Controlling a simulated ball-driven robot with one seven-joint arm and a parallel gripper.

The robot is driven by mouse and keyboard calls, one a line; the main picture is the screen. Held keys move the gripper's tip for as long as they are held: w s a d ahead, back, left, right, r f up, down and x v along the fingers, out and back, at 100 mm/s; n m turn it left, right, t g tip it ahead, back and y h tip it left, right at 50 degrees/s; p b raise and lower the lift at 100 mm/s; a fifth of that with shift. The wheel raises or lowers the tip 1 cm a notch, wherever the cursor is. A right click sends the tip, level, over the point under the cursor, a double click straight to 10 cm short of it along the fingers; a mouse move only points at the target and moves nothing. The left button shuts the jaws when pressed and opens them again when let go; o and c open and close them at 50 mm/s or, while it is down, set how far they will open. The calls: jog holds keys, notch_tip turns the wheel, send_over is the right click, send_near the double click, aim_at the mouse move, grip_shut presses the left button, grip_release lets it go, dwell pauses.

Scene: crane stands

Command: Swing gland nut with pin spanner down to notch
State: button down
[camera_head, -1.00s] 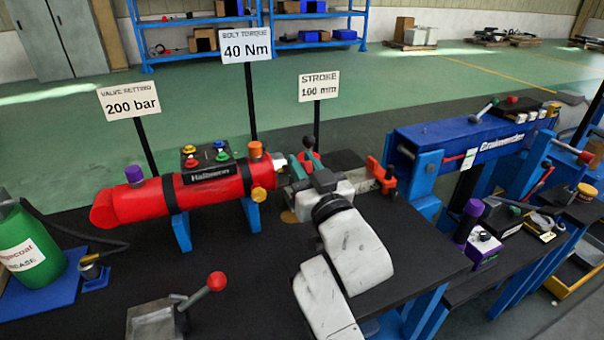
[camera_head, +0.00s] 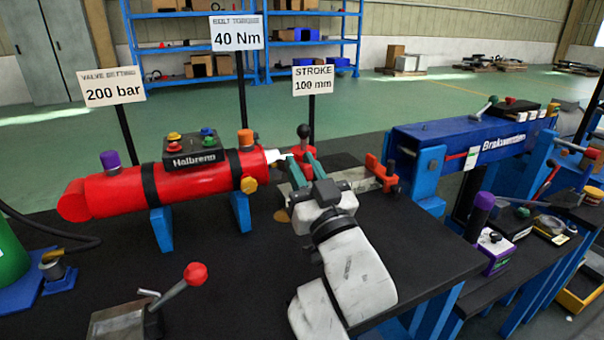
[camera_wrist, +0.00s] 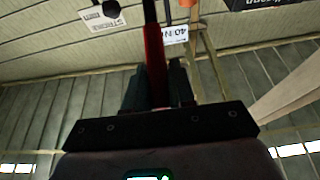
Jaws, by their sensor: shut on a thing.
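A red cylinder (camera_head: 110,195) lies on blue supports on the black bench in the head view. Its right end carries a pale fitting (camera_head: 274,156), where the gland nut seems to sit; nut details and notch are too small to tell. My gripper (camera_head: 300,160) is just right of that end, its teal fingers pointing up and away from the camera. In the wrist view my gripper (camera_wrist: 156,85) is shut on a red bar, the pin spanner's handle (camera_wrist: 154,55), which runs upward between the fingers and turns black at the top. The spanner's engagement with the nut is hidden.
A black-knobbed lever (camera_head: 304,132) stands behind my fingers. An orange-red clamp (camera_head: 381,172) is to the right, and a red-knobbed lever (camera_head: 195,274) is in front. Sign posts stand behind the cylinder. A blue beam (camera_head: 465,140) is further right.

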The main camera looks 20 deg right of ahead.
jog(key=shift+f, duration=0.1)
jog(key=c, duration=1)
grip_release()
jog(key=shift+c, duration=0.2)
jog(key=b+v, duration=0.1)
jog(key=v, duration=0.9)
jog(key=shift+s, duration=0.4)
jog(key=shift+f, duration=0.1)
